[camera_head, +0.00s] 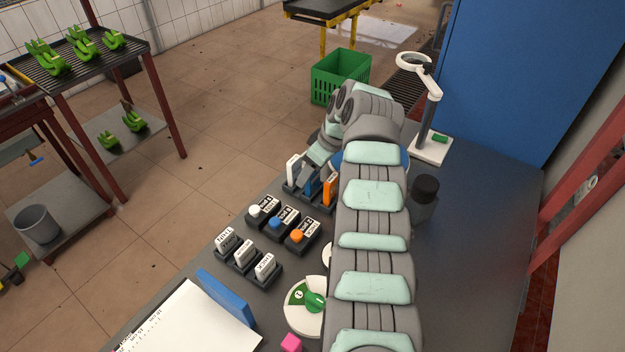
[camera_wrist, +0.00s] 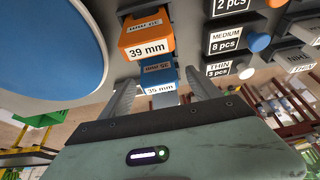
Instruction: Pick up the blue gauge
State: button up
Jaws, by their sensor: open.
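The blue gauge (camera_head: 311,185) stands in a dark rack between a white gauge (camera_head: 293,170) and an orange gauge (camera_head: 330,190). In the wrist view the blue gauge (camera_wrist: 159,76) carries a white label reading 35 mm, and the orange gauge (camera_wrist: 146,38) beyond it reads 39 mm. My gripper (camera_wrist: 161,88) is open and empty, with one finger to each side of the blue gauge in the picture. I cannot tell whether the fingertips reach down around it. In the head view my arm hides much of the area around the rack.
Labelled blocks with white, blue (camera_head: 277,223) and orange knobs stand near the rack, with white-tagged holders (camera_head: 243,252) closer. A green dial (camera_head: 314,299), dark jar (camera_head: 424,190) and magnifier lamp (camera_head: 428,110) share the table. A large blue disc (camera_wrist: 45,40) lies left in the wrist view.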

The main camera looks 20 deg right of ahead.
jog(key=shift+w+f, duration=0.1)
jog(key=shift+f, duration=0.05)
jog(key=c, duration=1.4)
jog(key=shift+o, duration=0.2)
notch_tip(320, 180, up, 27)
jog(key=p, duration=2.1)
jog(key=shift+a, duration=0.35)
jog(key=shift+w, duration=0.15)
jog(key=shift+w+a+f, duration=0.25)
jog(key=shift+a+f, duration=0.2)
jog(key=shift+f, duration=0.1)
jog(key=shift+a+f, duration=0.15)
jog(key=shift+f, duration=0.1)
